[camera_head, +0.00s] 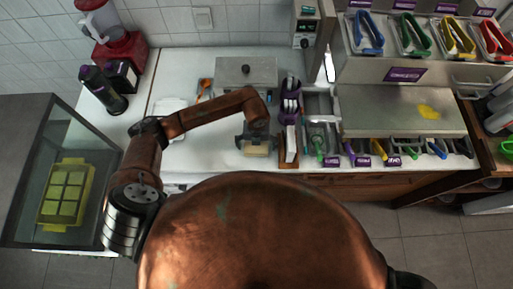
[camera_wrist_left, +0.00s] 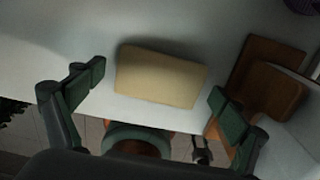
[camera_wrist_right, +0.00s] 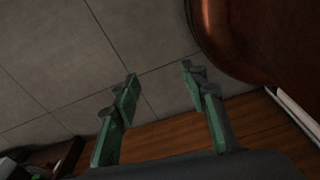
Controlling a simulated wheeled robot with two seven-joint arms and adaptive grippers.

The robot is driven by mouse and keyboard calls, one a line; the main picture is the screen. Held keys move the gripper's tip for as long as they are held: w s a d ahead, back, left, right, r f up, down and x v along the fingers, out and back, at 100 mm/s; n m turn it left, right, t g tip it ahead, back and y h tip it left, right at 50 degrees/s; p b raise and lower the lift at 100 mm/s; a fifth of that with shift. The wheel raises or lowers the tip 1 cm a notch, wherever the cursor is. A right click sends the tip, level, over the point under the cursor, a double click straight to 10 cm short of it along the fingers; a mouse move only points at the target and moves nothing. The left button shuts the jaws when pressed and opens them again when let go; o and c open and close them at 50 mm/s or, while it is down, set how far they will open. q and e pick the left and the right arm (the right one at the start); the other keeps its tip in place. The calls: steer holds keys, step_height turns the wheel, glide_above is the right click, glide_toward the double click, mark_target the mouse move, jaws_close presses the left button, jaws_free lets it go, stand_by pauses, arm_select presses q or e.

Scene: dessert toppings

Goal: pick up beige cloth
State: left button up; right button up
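The beige cloth (camera_head: 256,149) lies folded flat on the white counter near its front edge. In the left wrist view it shows as a beige rectangle (camera_wrist_left: 162,76) on the white surface. My left gripper (camera_head: 254,139) is above the cloth. In the left wrist view, its green fingertips (camera_wrist_left: 158,88) are spread wide, one on each side of the cloth and apart from it. My right gripper (camera_wrist_right: 158,76) is open and empty over the grey floor, by a brown wooden front.
A wooden holder (camera_head: 289,150) stands close to the right of the cloth. A grey metal box (camera_head: 246,70) is behind my left arm. A yellow patch (camera_head: 429,111) lies on the steel top at right. Dark bottles (camera_head: 103,92) stand at left.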

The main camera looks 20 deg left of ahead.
arm_select(q)
steer(key=shift+s, duration=0.1)
steer(key=c, duration=0.8)
steer(key=shift+c, duration=1.4)
arm_select(e)
steer(key=shift+s, duration=0.85)
steer(key=shift+w, duration=0.1)
